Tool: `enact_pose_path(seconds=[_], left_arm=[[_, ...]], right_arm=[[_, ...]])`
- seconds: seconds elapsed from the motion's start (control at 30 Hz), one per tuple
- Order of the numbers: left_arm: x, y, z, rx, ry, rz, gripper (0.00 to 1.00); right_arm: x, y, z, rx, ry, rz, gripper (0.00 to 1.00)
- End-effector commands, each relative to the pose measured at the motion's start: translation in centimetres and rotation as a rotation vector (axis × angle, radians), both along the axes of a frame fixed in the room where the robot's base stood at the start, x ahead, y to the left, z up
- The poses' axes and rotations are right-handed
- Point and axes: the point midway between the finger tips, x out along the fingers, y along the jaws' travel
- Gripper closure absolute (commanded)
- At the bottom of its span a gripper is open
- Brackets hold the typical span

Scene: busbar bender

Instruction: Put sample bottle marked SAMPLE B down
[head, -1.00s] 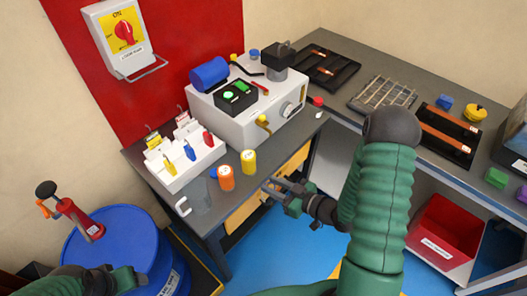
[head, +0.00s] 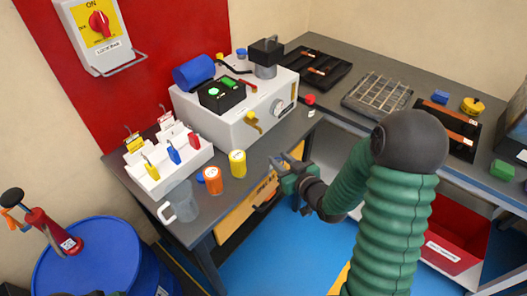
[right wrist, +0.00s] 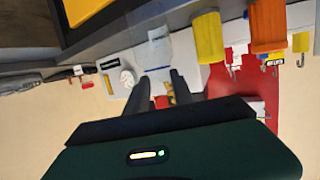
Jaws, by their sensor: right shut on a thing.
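A yellow bottle (head: 237,164) and an orange bottle (head: 213,180) stand upright on the left bench near its front edge. I cannot read a SAMPLE B mark on either. Both show in the right wrist view, the yellow one (right wrist: 208,38) beside the orange one (right wrist: 267,25). My right gripper (head: 282,162) is at the bench's front edge, right of the yellow bottle and apart from it. Only a dark sliver at the bottom left edge may be my left gripper (head: 118,293).
A clear mug (head: 182,203) stands left of the orange bottle. Behind are a white tagged rack (head: 160,172) and the grey bender machine (head: 235,125). An open yellow drawer front (head: 240,212) lies below the bench edge. Bare bench top (head: 262,150) shows right of the yellow bottle.

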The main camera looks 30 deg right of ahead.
Motion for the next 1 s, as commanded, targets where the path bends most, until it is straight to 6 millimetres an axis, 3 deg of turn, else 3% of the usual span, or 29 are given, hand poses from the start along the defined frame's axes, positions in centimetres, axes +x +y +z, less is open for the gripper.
enact_pose_path(seconds=[0.2,0.43,0.6,0.67,0.97,1.0], left_arm=[[0.1,0.0,0.5,0.000,-0.005,0.000,0.34],[0.1,0.0,0.3,0.000,-0.004,0.000,0.34],[0.1,0.0,0.0,0.000,-0.004,0.000,0.34],[0.1,0.0,-0.6,0.000,-0.004,0.000,0.34],[0.1,0.0,-0.6,0.000,-0.004,0.000,0.34],[0.1,0.0,-0.6,0.000,-0.004,0.000,0.34]], right_arm=[[4.7,0.0,0.5,0.002,-0.003,0.005,1.00],[7.4,-0.2,0.5,0.002,-0.003,0.004,1.00],[10.6,-0.3,0.4,0.002,-0.002,0.004,1.00],[10.8,-0.4,-0.4,0.004,0.000,0.002,1.00],[10.6,-0.3,-0.4,0.002,0.000,0.004,1.00],[10.6,-0.4,-0.4,0.002,0.000,0.004,0.68]])
